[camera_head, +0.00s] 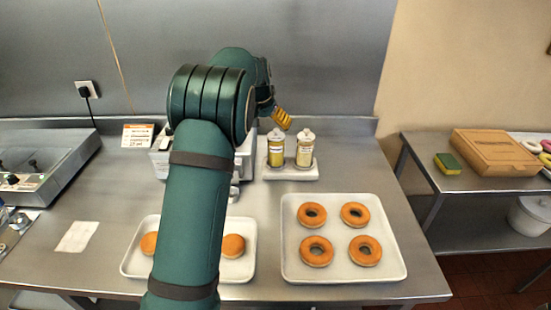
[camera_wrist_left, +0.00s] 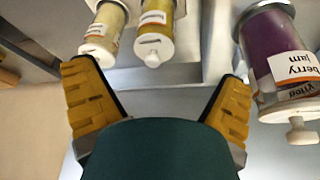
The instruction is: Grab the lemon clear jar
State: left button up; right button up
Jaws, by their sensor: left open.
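Two clear jars with pale lids stand upright side by side on a small white tray (camera_head: 291,174) at the back of the counter. The left jar (camera_head: 276,148) holds deeper yellow contents; the right jar (camera_head: 304,150) looks paler. Their labels are too small to read, so lemon is not confirmed by text. My left gripper (camera_head: 282,118) is above and behind the jars' lids, its yellow fingers partly hidden by my arm. In the left wrist view, the gripper (camera_wrist_left: 160,72) is open and empty, with both jars (camera_wrist_left: 155,30) (camera_wrist_left: 104,28) upside down beyond the fingers, apart from them.
A purple berry jam container (camera_wrist_left: 273,45) shows at the right in the left wrist view. A tray of ring doughnuts (camera_head: 288,262) lies in front of the jars. Another doughnut tray (camera_head: 245,262) is partly behind my arm. A side table (camera_head: 480,180) stands right.

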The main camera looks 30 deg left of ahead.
aim_at(275, 136)
pick_arm(q)
jog(key=x, duration=0.5)
jog(key=shift+w+f, duration=0.15)
jog(key=shift+f, duration=0.15)
jog(key=x, duration=0.5)
jog(key=shift+w+d+r+b, duration=0.15)
jog(key=shift+w+b, duration=0.2)
jog(key=shift+w, duration=0.1)
jog(key=c, duration=1.4)
